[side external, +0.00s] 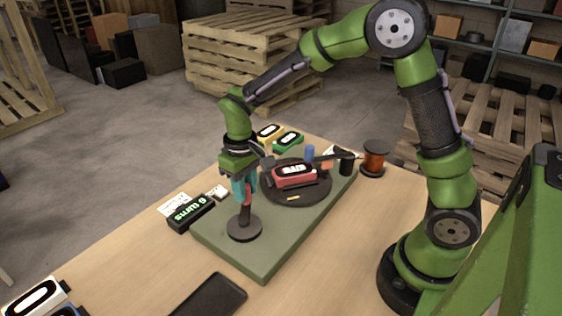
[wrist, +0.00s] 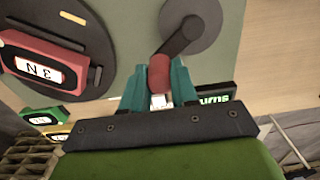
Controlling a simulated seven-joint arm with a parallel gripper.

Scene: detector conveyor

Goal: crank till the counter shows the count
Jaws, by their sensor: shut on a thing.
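The crank stands on a green base plate (side external: 270,255). Its round dark hub (side external: 243,230) is at the plate's near left corner, and the hub also shows in the wrist view (wrist: 203,18). The crank's red handle (wrist: 158,74) lies between the teal fingers of my gripper (wrist: 158,90), which is shut on it. In the side view my gripper (side external: 244,188) points down over the hub. The black counter (side external: 190,212) has glowing green text, "turns" and one digit, 6 or 9; I cannot tell which. In the wrist view my gripper hides the counter's digit.
A dark turntable (side external: 325,190) on the plate carries a red detector box (side external: 294,174). Yellow (side external: 268,131) and green (side external: 288,140) boxes sit behind it. A copper spool (side external: 375,158) stands at right. A black tray (side external: 212,297) and a white box (side external: 38,297) lie in front.

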